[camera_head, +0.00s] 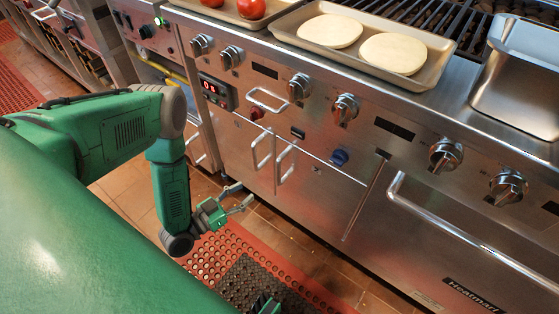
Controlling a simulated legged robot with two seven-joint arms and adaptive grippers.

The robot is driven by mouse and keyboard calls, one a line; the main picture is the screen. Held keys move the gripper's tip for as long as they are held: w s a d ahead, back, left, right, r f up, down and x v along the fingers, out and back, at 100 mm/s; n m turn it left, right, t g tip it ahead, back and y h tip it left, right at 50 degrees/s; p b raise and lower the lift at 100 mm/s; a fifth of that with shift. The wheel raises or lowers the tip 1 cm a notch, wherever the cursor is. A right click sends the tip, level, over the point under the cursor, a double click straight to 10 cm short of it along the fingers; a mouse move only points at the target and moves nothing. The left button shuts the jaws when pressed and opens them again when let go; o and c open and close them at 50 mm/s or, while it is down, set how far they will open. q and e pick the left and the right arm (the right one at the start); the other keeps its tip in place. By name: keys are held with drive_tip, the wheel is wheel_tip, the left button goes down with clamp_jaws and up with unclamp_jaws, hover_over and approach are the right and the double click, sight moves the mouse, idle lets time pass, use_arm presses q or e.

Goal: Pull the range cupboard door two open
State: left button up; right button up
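The range cupboard has two steel doors side by side under the control panel, both looking shut. The left door (241,158) has an upright bar handle (262,150), and the right door (318,195) has a similar handle (285,165) close beside it. I cannot tell which one is door two. My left gripper (243,193) is low in front of the left door, below and left of the handles. Its fingers are spread and empty, apart from both handles. A small green and dark part at the bottom edge may be my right gripper (265,304); its fingers cannot be made out.
A long oven handle (470,232) juts out at right. Knobs (345,108) line the panel above. A tray (283,25) with two pale rounds (394,53) and a steel container (517,78) sit on top. A red perforated mat (212,254) covers the floor.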

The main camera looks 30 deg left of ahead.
sight(278, 168)
use_arm(q)
drive_tip(key=b+x, duration=0.1)
drive_tip(key=x, duration=0.8)
drive_tip(key=b+x, duration=0.1)
drive_tip(key=x, duration=0.3)
drive_tip(key=shift+w+r+b, duration=0.25)
drive_tip(key=shift+r+b, duration=0.05)
drive_tip(key=shift+w+d, duration=0.1)
drive_tip(key=shift+d, duration=0.1)
drive_tip(key=shift+a, duration=0.2)
clamp_jaws()
